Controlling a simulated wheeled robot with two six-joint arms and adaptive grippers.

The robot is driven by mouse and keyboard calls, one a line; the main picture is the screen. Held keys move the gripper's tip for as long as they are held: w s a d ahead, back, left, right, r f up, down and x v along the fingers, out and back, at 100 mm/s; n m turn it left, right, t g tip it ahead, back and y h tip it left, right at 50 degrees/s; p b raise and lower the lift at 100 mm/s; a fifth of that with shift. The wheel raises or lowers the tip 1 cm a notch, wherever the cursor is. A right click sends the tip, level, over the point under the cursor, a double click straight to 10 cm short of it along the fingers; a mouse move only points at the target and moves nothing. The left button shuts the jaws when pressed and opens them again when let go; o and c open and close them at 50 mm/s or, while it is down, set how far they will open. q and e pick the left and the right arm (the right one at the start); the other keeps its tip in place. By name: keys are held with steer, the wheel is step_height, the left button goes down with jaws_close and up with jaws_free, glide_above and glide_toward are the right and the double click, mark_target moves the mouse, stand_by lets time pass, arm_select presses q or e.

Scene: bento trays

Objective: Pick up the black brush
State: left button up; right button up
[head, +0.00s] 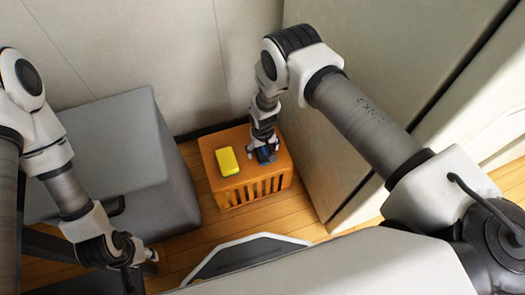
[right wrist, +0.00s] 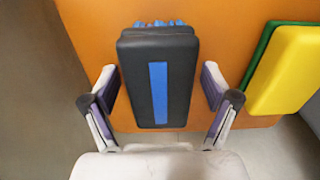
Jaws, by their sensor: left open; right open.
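The black brush (right wrist: 130,80) has a blue stripe down its back and blue bristles at its far end. It lies on the orange slatted stool (head: 216,160). My right gripper (right wrist: 159,82) is open, with one finger on each side of the brush and a gap on both sides. In the head view my right gripper (head: 262,146) points down over the stool's right part and mostly hides the brush (head: 266,156). My left gripper (head: 150,262) is open and empty at the lower left, away from the stool.
A yellow sponge (head: 227,161) with a green layer lies on the stool to the left of the brush; it also shows in the right wrist view (right wrist: 289,70). A grey box (head: 120,150) stands left of the stool. A pale cabinet (head: 330,160) stands close on the right.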

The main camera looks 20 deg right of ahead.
steer(key=c, duration=1.3)
steer(key=shift+o, duration=0.2)
step_height(320, 180, up, 10)
steer(key=p, duration=0.4)
steer(key=shift+r, duration=0.1)
steer(key=o, duration=0.5)
steer(key=c, duration=0.3)
steer(key=shift+c, duration=0.2)
